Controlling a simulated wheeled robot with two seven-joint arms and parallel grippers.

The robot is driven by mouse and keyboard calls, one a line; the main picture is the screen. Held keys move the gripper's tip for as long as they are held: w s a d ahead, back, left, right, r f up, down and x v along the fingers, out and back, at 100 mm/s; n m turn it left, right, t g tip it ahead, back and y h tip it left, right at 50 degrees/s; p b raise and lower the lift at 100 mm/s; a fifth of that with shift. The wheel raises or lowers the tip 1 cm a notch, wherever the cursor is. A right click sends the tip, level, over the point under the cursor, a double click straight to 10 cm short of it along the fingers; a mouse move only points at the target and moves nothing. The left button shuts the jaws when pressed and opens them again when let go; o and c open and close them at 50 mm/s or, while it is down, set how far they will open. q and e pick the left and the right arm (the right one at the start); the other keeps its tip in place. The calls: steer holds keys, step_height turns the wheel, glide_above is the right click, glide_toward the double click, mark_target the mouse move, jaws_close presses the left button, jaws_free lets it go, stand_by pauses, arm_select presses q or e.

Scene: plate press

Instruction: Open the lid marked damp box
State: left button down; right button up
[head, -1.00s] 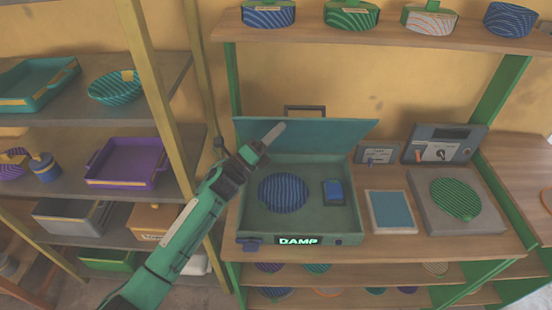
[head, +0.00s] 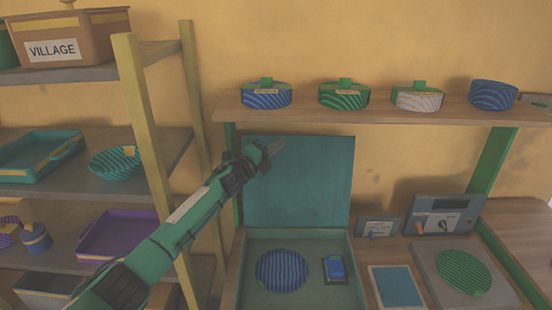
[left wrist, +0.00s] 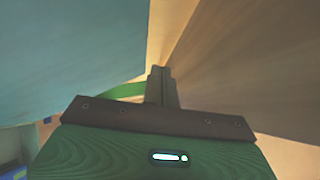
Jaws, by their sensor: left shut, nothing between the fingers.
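The damp box (head: 352,250) stands on the bench in the head view, its front cut off by the lower edge. Its teal lid (head: 300,190) stands up, open, near upright at the back. Inside lie a blue striped round plate (head: 281,270) and a small blue block (head: 335,268). My left gripper (head: 272,150) is shut and empty, at the upper left of the lid; I cannot tell whether it touches it. In the left wrist view the shut fingers (left wrist: 161,85) show, with the teal lid surface (left wrist: 70,60) at left. My right gripper is not in view.
A shelf (head: 380,108) with several lidded striped bowls runs above the bench. A yellow-posted rack (head: 150,150) with trays stands at left, close to my left arm. Right of the box are a blue pad (head: 397,287), a green striped plate (head: 463,272) and a control box (head: 443,215).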

arm_select(q)
steer(key=shift+w+f+n+g+y, duration=0.15)
steer(key=shift+w+n, duration=0.1)
steer(key=shift+w, duration=0.65)
steer(key=shift+w+n+g+y, duration=0.15)
steer(key=shift+w+n, duration=0.1)
steer(key=shift+w, duration=0.6)
steer(key=s+f+m+h, duration=0.2)
steer(key=s+f, duration=0.1)
steer(key=s, duration=0.6)
steer(key=s+f+m+h, duration=0.1)
steer(key=s+f, duration=0.3)
steer(key=s, duration=0.6)
steer(key=s+f+m+h, duration=0.2)
steer(key=s+f+m, duration=0.1)
steer(key=s, duration=0.6)
steer(key=shift+s+f+m+h, duration=0.25)
steer(key=shift+f+m+h, duration=0.1)
steer(key=shift+m, duration=0.25)
